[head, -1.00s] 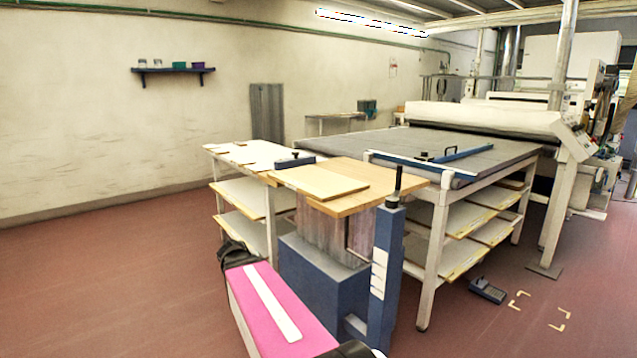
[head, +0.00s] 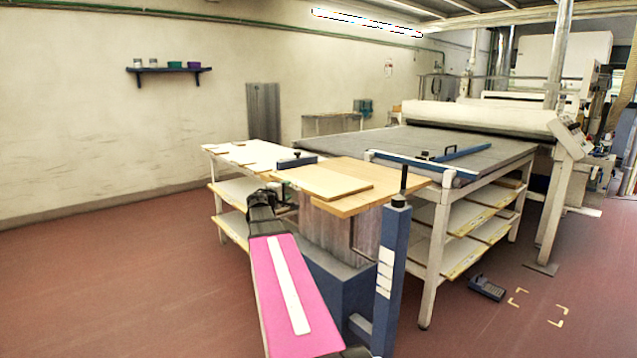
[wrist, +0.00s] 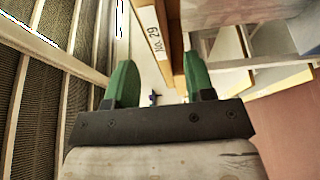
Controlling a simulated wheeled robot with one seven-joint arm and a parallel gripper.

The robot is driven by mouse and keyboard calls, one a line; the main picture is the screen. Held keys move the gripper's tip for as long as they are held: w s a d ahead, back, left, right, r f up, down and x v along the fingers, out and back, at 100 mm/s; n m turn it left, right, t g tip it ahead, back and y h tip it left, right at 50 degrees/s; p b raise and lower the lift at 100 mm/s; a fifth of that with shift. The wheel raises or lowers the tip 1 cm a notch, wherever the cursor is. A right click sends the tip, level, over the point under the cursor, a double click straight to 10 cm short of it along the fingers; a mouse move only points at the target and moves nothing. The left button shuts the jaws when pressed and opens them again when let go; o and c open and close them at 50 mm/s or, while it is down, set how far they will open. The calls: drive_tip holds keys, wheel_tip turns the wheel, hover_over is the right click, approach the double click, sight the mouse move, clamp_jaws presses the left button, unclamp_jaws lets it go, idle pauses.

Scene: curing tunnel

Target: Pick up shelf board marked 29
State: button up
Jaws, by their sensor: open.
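In the wrist view, a board edge with a white label reading "No. 29" (wrist: 150,32) stands at the top, ahead of the open jaws. This marked board's narrow edge runs away between the lines of the two fingers. My gripper (wrist: 160,84) has two green fingers spread apart, with nothing held between them. I cannot tell whether either finger touches the board. In the head view, my dark wrist reaches the right end of the low table with shelf boards (head: 232,190). The fingers are mostly hidden there, and label 29 cannot be made out.
A wooden-topped stand (head: 390,190) with a blue post (head: 392,265) is close on the right of my arm. Beyond it is a long grey-topped table (head: 425,142) with shelves below. The red floor at left is clear.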

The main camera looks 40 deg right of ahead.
sight(294, 186)
drive_tip(key=x, duration=0.6)
drive_tip(key=shift+s+d, duration=0.2)
drive_tip(key=shift+d, duration=0.3)
drive_tip(key=shift+r, duration=0.1)
clamp_jaws()
